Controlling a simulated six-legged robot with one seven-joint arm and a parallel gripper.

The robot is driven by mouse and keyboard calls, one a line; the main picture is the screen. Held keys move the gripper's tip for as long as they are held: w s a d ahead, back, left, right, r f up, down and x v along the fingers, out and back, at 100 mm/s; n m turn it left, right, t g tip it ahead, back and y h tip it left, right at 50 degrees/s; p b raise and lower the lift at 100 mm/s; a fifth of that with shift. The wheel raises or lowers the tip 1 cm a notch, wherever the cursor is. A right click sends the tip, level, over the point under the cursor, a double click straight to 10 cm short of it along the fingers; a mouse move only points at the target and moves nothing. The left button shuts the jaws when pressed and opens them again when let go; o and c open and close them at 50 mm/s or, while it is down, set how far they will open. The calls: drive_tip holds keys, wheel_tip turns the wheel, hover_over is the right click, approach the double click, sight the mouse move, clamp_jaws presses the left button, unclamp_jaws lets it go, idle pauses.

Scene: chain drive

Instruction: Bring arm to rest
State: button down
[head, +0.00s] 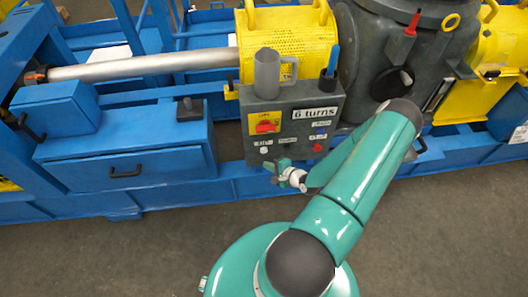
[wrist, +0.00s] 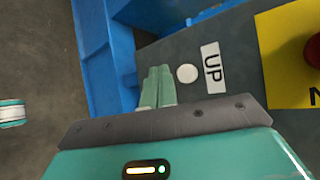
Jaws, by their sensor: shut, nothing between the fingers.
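My gripper (head: 278,165) is in front of the lower left part of the grey control box (head: 330,103) in the head view. In the wrist view its two green fingers (wrist: 159,71) lie together, shut, with nothing held. The fingertips point at the box face close beside a white round button (wrist: 187,73) and its UP label (wrist: 210,67). I cannot tell whether they touch the face. The box also carries a red switch on a yellow plate (head: 264,124), a "6 turns" label (head: 314,113) and a red button (head: 318,148).
A blue drawer cabinet (head: 125,158) with a black handle is to the left. Blue frame rails run behind. The grey floor (head: 120,255) in front is clear.

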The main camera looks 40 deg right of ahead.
drive_tip(key=shift+s+a, duration=0.45)
drive_tip(key=shift+s, duration=0.2)
